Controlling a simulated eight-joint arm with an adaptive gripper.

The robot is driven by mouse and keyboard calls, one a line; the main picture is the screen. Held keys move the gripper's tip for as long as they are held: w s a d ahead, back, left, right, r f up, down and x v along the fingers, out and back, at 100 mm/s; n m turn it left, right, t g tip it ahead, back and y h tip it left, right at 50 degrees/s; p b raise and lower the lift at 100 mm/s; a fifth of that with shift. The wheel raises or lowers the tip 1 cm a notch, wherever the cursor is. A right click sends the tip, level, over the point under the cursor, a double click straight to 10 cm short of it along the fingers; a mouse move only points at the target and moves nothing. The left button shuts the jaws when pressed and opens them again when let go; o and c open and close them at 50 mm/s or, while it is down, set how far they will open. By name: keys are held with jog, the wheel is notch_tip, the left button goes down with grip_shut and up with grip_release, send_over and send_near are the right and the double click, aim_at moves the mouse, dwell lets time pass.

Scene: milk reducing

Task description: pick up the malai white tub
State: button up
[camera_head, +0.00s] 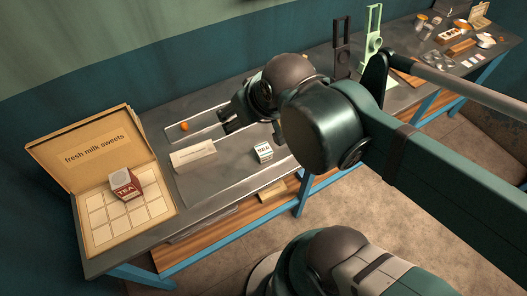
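A small white tub (264,151) with dark red markings stands on the grey metal counter, right of the middle of its left part. Its lettering is too small to read, so I cannot confirm that it says malai. My gripper (226,121) is above the counter, up and to the left of this tub and apart from it. Its dark fingers point left. They are small and dark, so I cannot tell whether they are open or shut. Nothing is visibly held.
An open "fresh milk sweets" box (104,234) is at the left, with a red TEA carton (125,184) on it. A pale block (193,153) lies left of the tub. An orange item (184,127) sits behind. Stands and jars occupy the far right.

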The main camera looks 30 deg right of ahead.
jog(key=shift+c, duration=1)
jog(key=m+g+h+b, duration=0.55)
jog(key=m+g, duration=0.25)
jog(key=m, duration=1.1)
send_over(262, 150)
jog(key=a, duration=0.2)
jog(key=shift+y, duration=0.45)
notch_tip(262, 150, down, 24)
jog(key=shift+a+b, duration=0.1)
jog(key=shift+b, duration=0.3)
jog(key=shift+f, duration=0.1)
jog(key=shift+x, duration=1.2)
jog(key=shift+w+f+b, duration=0.1)
jog(key=shift+b, duration=0.2)
